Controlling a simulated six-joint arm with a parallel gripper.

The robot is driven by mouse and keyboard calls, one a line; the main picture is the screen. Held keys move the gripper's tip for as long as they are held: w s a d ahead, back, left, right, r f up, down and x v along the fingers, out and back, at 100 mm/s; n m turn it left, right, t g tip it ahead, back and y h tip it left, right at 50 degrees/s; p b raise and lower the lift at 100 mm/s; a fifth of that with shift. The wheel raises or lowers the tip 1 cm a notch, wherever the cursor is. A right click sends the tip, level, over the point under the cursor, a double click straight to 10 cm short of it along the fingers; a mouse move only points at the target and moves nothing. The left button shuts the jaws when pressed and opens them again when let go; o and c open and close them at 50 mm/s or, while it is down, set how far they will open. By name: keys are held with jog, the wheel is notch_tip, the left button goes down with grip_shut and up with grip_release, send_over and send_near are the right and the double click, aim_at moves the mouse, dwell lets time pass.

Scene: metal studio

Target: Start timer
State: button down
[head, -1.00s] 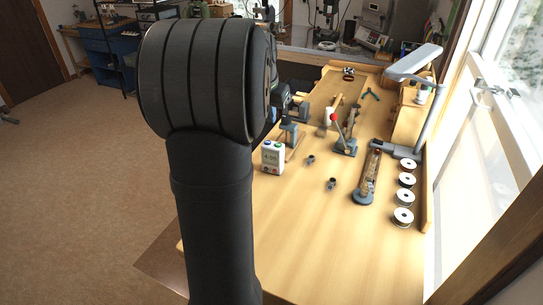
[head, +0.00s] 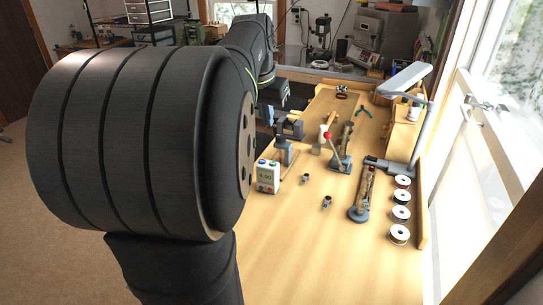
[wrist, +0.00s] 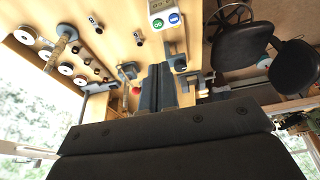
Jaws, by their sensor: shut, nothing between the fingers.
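The timer (head: 267,177) is a small white box with a display and coloured buttons on top. It stands on the wooden bench, beside my large black arm joint in the head view. In the wrist view the timer (wrist: 161,8) is at the top edge, partly cut off, with a green and a blue button showing. My gripper (wrist: 159,70) is shut and empty, its dark fingers together below the timer in that picture and apart from it. In the head view my arm hides part of the bench, and the fingertips are hard to make out.
A red-knobbed lever press (head: 338,155) stands right of the timer. Two small dark parts (head: 327,202) lie near it. Several wire spools (head: 400,213) line the right edge by a lamp (head: 405,78). The bench front is clear. A black chair (wrist: 250,52) shows in the wrist view.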

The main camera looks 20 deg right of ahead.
dwell(0.3)
send_near(273, 163)
jog(key=x, duration=0.5)
jog(key=shift+d, duration=0.1)
jog(key=shift+w+f, duration=0.1)
jog(key=shift+f, duration=0.6)
